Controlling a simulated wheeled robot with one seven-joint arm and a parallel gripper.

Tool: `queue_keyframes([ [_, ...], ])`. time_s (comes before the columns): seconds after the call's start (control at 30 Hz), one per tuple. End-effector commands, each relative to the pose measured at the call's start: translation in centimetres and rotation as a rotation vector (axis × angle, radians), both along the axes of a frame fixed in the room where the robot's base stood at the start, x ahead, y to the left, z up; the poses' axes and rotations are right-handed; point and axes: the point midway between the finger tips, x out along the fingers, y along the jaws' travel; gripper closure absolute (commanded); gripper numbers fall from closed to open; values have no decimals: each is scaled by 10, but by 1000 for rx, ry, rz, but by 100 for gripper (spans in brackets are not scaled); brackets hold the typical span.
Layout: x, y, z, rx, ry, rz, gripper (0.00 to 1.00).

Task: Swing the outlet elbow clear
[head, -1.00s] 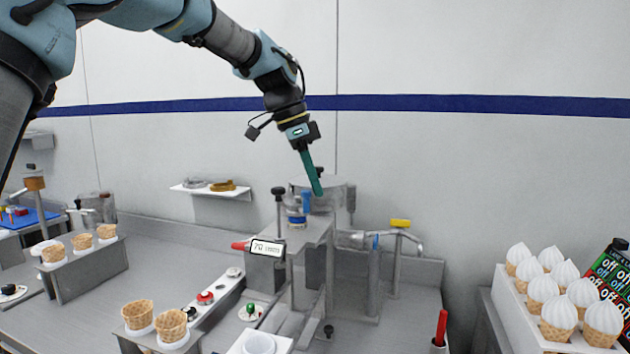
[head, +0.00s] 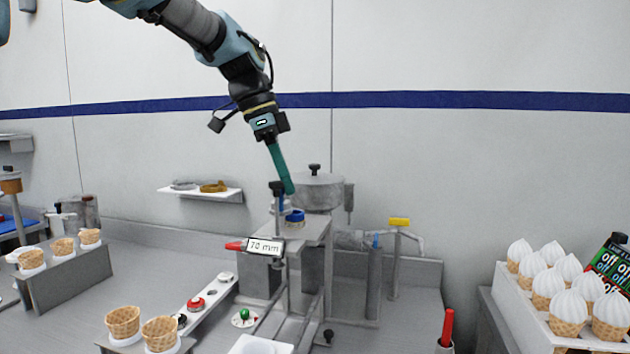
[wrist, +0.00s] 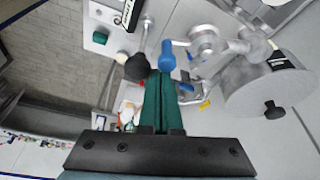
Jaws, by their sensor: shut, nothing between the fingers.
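My gripper (head: 290,190) is shut and empty, its long green fingers pointing down over the metal machine. In the wrist view the fingertips (wrist: 158,76) lie right beside an upright blue grip (wrist: 167,55); I cannot tell if they touch. A short metal pipe joins this grip to a round grey fitting; this looks like the outlet elbow (wrist: 183,43). In the head view the blue grip (head: 281,203) shows just below the fingertips, near a black-knobbed rod (head: 277,187). A blue collar (head: 295,216) sits on the machine's top plate to its right.
A lidded metal pot (head: 318,192) stands close behind the gripper. A yellow-handled valve (head: 399,222) is to the right. A "70 mm" sign (head: 265,246) is in front. Empty cones (head: 123,322) stand left, filled cones (head: 568,305) right. Air above the machine is clear.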

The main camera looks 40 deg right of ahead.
Motion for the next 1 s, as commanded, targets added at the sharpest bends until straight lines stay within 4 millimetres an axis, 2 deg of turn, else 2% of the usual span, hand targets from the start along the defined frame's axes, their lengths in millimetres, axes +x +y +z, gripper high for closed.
queue_keyframes([
  [0.37, -3, -4, 1, 0, 1, -1, 100],
  [0.6, -21, -30, 6, -2, 0, 3, 100],
  [0.8, -6, -16, 49, -4, -2, 8, 100],
  [1.0, 2, -9, 82, -2, -1, 5, 100],
])
